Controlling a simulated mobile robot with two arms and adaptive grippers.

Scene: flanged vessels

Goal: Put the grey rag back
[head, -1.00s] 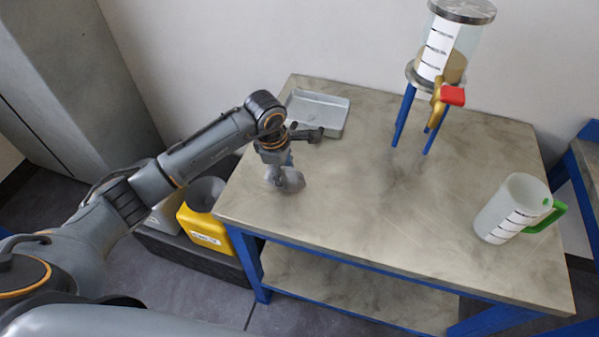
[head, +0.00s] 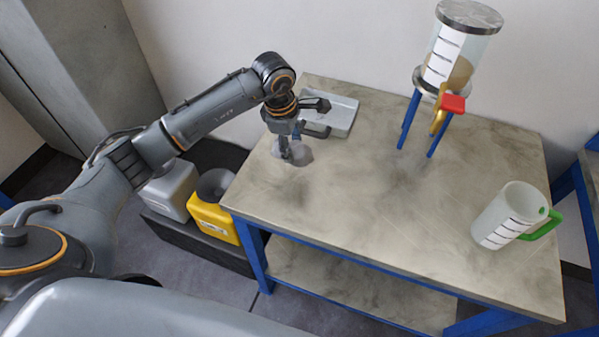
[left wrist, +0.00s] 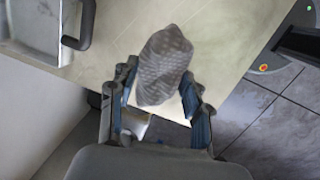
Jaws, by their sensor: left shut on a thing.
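The grey rag (head: 303,155) hangs bunched from my left gripper (head: 289,152), over the left part of the table. In the left wrist view the patterned grey rag (left wrist: 165,65) sits between the two fingers of my left gripper (left wrist: 158,85), which is shut on it. The fingers partly hide the rag in the head view. I cannot tell how high it is above the tabletop. A grey metal tray (head: 340,112) with a handle lies just behind the gripper; it also shows at the upper left of the left wrist view (left wrist: 30,30). My right gripper is not in view.
The table (head: 380,200) has free room in its middle. A clear vessel (head: 455,55) on blue legs with a red-handled valve (head: 452,103) stands at the back. A white jug (head: 507,215) with a green handle stands at right. A yellow container (head: 215,218) sits below left.

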